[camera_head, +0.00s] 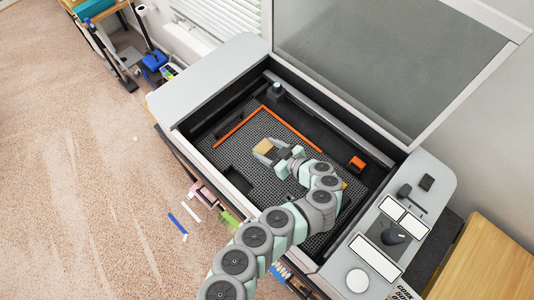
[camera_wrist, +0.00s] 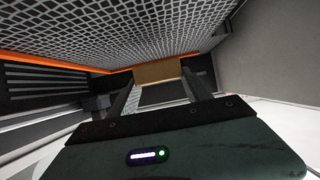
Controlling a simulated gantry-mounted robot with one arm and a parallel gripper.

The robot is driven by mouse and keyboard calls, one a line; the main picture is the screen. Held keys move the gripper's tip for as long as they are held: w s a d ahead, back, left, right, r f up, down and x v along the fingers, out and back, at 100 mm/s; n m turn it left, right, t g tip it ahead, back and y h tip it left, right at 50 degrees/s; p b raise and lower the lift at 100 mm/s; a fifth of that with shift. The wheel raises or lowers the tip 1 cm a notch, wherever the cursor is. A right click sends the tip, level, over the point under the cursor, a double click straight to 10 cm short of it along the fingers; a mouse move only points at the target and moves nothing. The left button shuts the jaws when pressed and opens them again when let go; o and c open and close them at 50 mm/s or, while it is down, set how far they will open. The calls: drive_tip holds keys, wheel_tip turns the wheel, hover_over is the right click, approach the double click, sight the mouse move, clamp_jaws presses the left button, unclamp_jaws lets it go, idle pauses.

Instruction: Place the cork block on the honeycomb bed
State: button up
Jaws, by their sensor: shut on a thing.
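The cork block (camera_head: 263,147) is a small tan block over the honeycomb bed inside the open machine. The honeycomb bed (camera_head: 228,152) is a dark perforated grid. My gripper (camera_head: 266,151) reaches in from the lower right and is shut on the cork block. In the wrist view the cork block (camera_wrist: 157,72) sits between the two fingertips of my gripper (camera_wrist: 157,82), with the honeycomb bed (camera_wrist: 130,35) close beside it. I cannot tell whether the block touches the bed. My arm hides part of the bed's right side.
An orange rail (camera_head: 240,128) runs along the bed's far and left sides. An orange block (camera_head: 357,163) sits at the right inside the machine. The raised glass lid (camera_head: 390,60) stands behind. Machine walls (camera_head: 190,145) surround the bed. The bed's left part is clear.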

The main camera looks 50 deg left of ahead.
drive_tip(key=shift+f, duration=1.95)
drive_tip(key=shift+f, duration=0.1)
drive_tip(key=o, duration=1.3)
drive_tip(key=shift+r, duration=0.25)
drive_tip(key=shift+w+d, duration=0.1)
drive_tip(key=shift+d, duration=0.4)
drive_tip(key=b+v, duration=0.1)
drive_tip(key=v, duration=0.4)
drive_tip(key=shift+d+r, duration=0.15)
drive_tip(key=shift+d, duration=0.1)
drive_tip(key=shift+d+r, duration=0.25)
drive_tip(key=shift+d, duration=0.1)
